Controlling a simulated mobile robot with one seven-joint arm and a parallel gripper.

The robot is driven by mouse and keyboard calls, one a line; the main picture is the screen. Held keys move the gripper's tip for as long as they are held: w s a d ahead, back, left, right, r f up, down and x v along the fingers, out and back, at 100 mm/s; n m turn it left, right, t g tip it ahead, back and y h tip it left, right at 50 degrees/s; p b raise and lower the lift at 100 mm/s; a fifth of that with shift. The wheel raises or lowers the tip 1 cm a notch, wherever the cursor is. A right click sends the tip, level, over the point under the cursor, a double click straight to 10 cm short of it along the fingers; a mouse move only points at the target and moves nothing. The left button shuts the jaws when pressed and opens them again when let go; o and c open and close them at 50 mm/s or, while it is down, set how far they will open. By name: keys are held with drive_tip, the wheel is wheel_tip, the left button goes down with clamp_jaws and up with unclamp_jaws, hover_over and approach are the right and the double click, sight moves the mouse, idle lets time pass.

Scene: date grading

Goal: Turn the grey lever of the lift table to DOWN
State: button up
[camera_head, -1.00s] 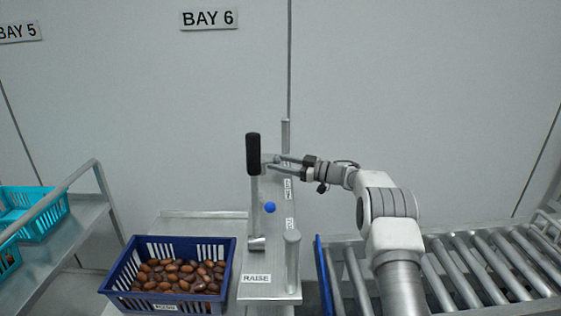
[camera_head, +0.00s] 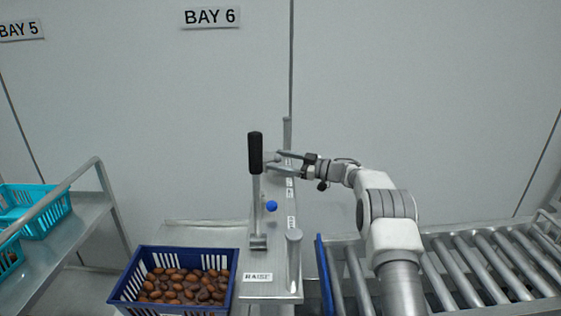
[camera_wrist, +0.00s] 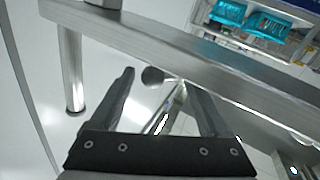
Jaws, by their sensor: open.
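My gripper (camera_head: 272,162) is open at the far end of the narrow metal stand (camera_head: 270,289). In the wrist view, a dark round knob (camera_wrist: 152,76) and a shiny rod lie between the two spread fingers (camera_wrist: 160,82). They look like part of the grey lever, but its position is mostly hidden. I cannot tell whether the fingers touch it. The lift table (camera_head: 205,228) stands left of the stand, with a blue crate (camera_head: 128,274) of dates on its near part.
A blue ball knob (camera_head: 271,207) and a metal post (camera_head: 294,262) are nearby. A roller conveyor (camera_head: 480,262) is at right, a rack with turquoise crates (camera_head: 45,205) at left.

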drive_tip(key=v, duration=1.7)
drive_tip(key=shift+s+d+p, duration=0.15)
drive_tip(key=shift+s+p, duration=0.05)
drive_tip(key=shift+p, duration=0.25)
drive_tip(key=shift+c, duration=0.3)
